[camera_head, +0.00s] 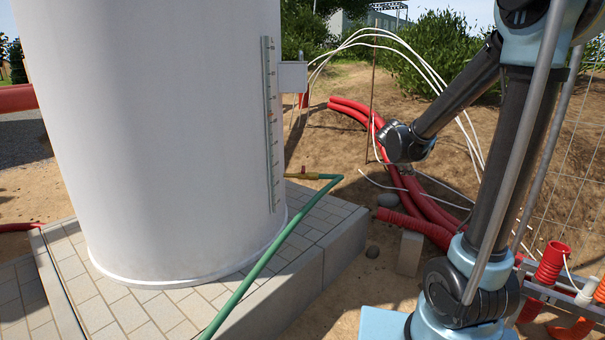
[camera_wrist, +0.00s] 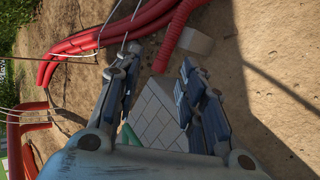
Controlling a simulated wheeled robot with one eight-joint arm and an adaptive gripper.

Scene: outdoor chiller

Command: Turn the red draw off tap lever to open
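A brass draw-off tap (camera_head: 298,175) sticks out low on the right side of the white tank (camera_head: 165,130), with a green hose (camera_head: 262,258) on its outlet. A tiny red spot on top of the tap looks like its lever (camera_head: 303,169); its angle is too small to tell. In the wrist view my gripper (camera_wrist: 158,72) is open and empty, its two fingers wide apart. Part of the green hose (camera_wrist: 128,135) shows low between the fingers; the tap and lever cannot be made out there. My gripper cannot be made out in the head view.
The tank stands on a paved plinth (camera_head: 335,232) with a raised edge. Red corrugated pipes (camera_head: 415,200) and a concrete block (camera_head: 410,253) lie to its right. White cables (camera_head: 420,58) arch behind. A gauge strip (camera_head: 270,120) and grey box (camera_head: 293,77) are on the tank.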

